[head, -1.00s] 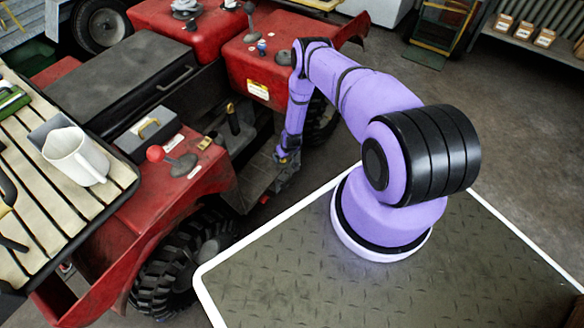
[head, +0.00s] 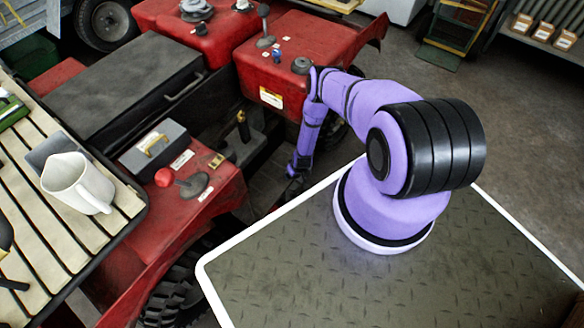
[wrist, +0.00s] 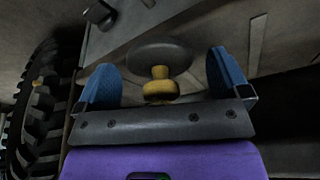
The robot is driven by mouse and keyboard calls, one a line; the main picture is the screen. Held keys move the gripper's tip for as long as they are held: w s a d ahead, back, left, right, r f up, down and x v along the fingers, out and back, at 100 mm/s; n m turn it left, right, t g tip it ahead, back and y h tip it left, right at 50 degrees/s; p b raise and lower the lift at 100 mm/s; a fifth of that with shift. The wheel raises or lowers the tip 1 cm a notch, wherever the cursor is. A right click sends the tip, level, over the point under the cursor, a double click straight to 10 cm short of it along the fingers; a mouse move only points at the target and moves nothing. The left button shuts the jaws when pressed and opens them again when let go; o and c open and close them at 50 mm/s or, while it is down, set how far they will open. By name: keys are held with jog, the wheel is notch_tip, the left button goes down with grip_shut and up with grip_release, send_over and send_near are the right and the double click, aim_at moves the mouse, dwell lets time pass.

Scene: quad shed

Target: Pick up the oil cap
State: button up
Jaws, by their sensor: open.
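In the wrist view, a brass-yellow knob (wrist: 160,86) with a wide dark round disc (wrist: 160,57) behind it is seen between my fingers; it looks like the oil cap. My gripper (wrist: 168,85) is open, with one blue finger on each side of the knob and a gap to both. How far the knob is from the fingertips in depth is hard to tell. In the head view my gripper (head: 293,188) hangs low beside the red quad (head: 292,58), its fingers small and dark. I cannot make out the cap there.
A knobbly tyre (wrist: 38,105) stands left of my gripper in the wrist view. A grey box (head: 153,145) sits on the quad. Open floor (head: 440,95) lies right.

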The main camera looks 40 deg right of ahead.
jog(key=shift+f, duration=0.2)
jog(key=shift+c, duration=0.3)
jog(key=c, duration=0.9)
jog(key=shift+r, duration=0.1)
